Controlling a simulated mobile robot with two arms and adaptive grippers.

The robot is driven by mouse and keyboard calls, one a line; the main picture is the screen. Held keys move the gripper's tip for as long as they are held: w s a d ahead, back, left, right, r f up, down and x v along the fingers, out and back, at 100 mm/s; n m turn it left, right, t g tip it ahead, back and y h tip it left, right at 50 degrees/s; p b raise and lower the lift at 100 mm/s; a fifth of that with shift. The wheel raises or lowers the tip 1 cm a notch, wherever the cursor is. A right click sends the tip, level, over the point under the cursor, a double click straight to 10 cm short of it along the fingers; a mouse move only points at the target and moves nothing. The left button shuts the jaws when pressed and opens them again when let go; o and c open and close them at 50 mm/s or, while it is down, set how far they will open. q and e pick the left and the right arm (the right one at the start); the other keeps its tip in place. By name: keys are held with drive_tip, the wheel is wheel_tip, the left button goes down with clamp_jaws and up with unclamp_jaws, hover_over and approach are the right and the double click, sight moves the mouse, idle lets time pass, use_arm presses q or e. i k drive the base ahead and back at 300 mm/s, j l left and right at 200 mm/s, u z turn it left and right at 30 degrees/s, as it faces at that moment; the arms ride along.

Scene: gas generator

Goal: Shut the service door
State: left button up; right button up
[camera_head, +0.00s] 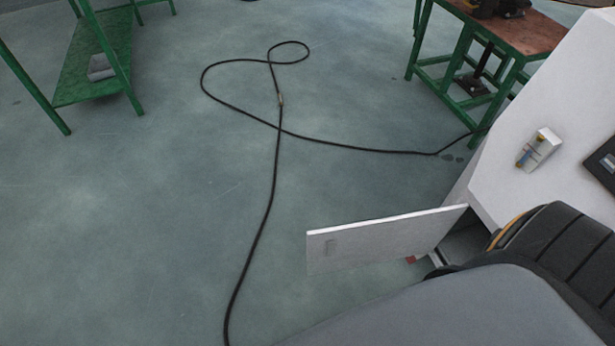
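The service door (375,240) is a flat white panel at the lower right of the head view. It stands open, swung out to the left from the white generator housing (515,165). A small recessed latch or handle shows faintly near its left end. Behind its right end, a dark opening in the housing is partly visible. My own body covers the lower right and hides part of the housing. Neither my left nor my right gripper is in view.
A black cable (273,180) lies looped across the grey-green floor. A green steel table (500,35) stands at the upper right, and a green rack (95,60) at the upper left. A small box (540,148) sits on the housing.

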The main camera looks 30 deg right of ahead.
sight(360, 244)
drive_tip(key=i+j+u, duration=0.3)
drive_tip(key=u, duration=0.15)
drive_tip(key=i+j+u, duration=0.4)
drive_tip(key=i+z, duration=0.4)
drive_tip(key=i+j+z, duration=0.15)
drive_tip(key=z, duration=0.25)
drive_tip(key=i+z, duration=0.2)
drive_tip(key=z, duration=0.25)
drive_tip(key=i+z, duration=0.15)
drive_tip(key=z, duration=0.3)
drive_tip(key=i+z, duration=0.2)
drive_tip(key=z, duration=0.25)
drive_tip(key=i+j+z, duration=0.15)
drive_tip(key=z, duration=0.3)
drive_tip(key=i+j+z, duration=0.1)
drive_tip(key=j+z, duration=0.15)
drive_tip(key=z, duration=0.2)
drive_tip(key=i+j+z, duration=0.1)
drive_tip(key=z, duration=0.3)
drive_tip(key=i+j+z, duration=0.15)
drive_tip(key=z, duration=0.25)
drive_tip(key=i+j+z, duration=0.2)
drive_tip(key=z, duration=0.2)
drive_tip(key=i+j+z, duration=0.1)
drive_tip(key=j+z, duration=0.15)
drive_tip(key=z, duration=0.15)
drive_tip(key=i+j+z, duration=0.1)
drive_tip(key=j+z, duration=0.15)
drive_tip(key=z, duration=0.2)
